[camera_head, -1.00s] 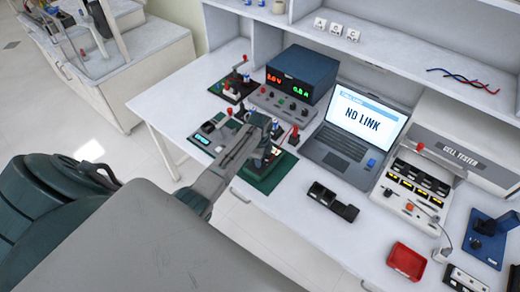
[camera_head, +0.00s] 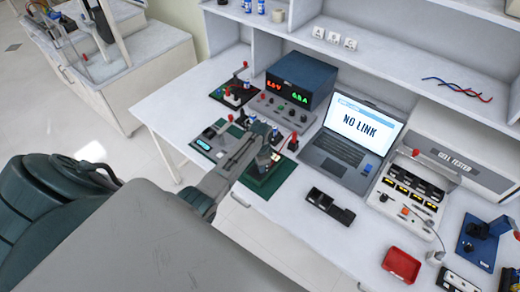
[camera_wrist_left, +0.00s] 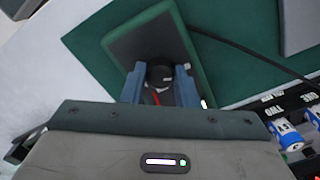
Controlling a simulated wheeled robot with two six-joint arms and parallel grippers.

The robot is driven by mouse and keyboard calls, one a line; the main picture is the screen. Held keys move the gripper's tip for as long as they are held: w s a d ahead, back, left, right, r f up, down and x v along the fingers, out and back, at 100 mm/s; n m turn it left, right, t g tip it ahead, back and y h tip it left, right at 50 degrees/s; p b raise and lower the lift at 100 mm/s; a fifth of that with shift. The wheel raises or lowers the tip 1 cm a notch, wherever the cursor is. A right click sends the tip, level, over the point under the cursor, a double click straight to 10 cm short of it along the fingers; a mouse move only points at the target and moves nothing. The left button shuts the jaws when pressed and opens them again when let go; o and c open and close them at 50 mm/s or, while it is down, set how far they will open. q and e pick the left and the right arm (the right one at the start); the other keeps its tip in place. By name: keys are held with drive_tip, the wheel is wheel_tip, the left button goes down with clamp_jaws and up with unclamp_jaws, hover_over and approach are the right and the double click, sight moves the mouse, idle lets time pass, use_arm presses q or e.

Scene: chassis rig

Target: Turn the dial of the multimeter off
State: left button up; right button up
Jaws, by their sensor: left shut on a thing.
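In the left wrist view, my left gripper (camera_wrist_left: 160,88) has its two blue-grey fingers closed on either side of a round black dial (camera_wrist_left: 160,72). A red mark shows between the fingers. The dial is on a dark-faced, green-edged unit, which I take as the multimeter (camera_wrist_left: 150,38), lying on a green mat (camera_wrist_left: 232,68). The fingers hide part of the dial, so its setting cannot be read. In the head view, my left gripper (camera_head: 268,157) is low over the green mat (camera_head: 272,183) at the bench's front edge, and my arm hides most of the unit. My right gripper is not in view.
Behind stand a power supply (camera_head: 297,82) with lit digits and a laptop (camera_head: 352,135) reading "NO LINK". A black cable (camera_wrist_left: 245,48) and a battery holder (camera_wrist_left: 285,115) lie beside the gripper. A black tray (camera_head: 330,205) and red tray (camera_head: 401,265) are to the right.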

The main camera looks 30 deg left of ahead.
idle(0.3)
use_arm(q)
drive_tip(key=o, duration=1)
wheel_tip(320, 180, up, 11)
drive_tip(key=b, duration=0.2)
drive_tip(key=shift+b, duration=0.4)
drive_tip(key=shift+d, duration=0.1)
